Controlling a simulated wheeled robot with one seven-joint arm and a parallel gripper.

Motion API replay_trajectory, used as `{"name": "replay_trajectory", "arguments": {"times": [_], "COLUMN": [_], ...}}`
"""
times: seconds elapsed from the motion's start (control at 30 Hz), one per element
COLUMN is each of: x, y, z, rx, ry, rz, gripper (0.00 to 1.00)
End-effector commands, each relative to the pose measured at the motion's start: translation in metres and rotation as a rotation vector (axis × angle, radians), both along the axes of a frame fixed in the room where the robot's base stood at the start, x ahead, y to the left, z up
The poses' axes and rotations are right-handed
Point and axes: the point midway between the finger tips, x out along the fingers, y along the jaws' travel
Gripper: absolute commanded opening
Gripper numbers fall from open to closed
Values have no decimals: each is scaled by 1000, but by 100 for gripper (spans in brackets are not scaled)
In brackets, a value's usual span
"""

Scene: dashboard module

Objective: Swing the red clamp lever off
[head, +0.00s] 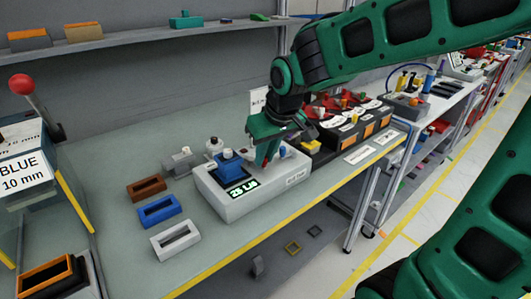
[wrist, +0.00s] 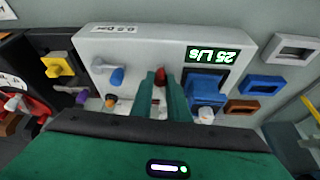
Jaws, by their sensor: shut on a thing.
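The grey dashboard module (head: 222,206) stands on the bench, with a lit display (head: 243,188) reading 25 L/s; it also shows in the wrist view (wrist: 140,38). My gripper (head: 264,160) points down over the module, right of a blue block (head: 228,163). In the wrist view, the red clamp lever (wrist: 160,74) shows between the two green fingertips of my gripper (wrist: 161,82), which are shut on it. A pale part shows between the fingers below it. The lever's base is mostly hidden by the fingers.
A blue lever (wrist: 114,74) and an orange-black knob (wrist: 110,101) sit beside my fingers; the blue block (wrist: 205,90) is on the other side. Brown (head: 146,188), blue (head: 159,209) and white (head: 176,240) frames lie left of the module. Black units (head: 335,135) with red parts stand behind right.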

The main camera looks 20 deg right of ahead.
Motion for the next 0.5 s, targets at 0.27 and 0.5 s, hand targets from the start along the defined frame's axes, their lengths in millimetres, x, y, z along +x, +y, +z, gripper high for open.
{"name": "replay_trajectory", "arguments": {"times": [0.27,0.5], "x": [-2,-2], "y": [9,11], "z": [1,1], "rx": [2,2], "ry": [-4,-4], "rz": [-144,-200], "gripper": [0,0]}}
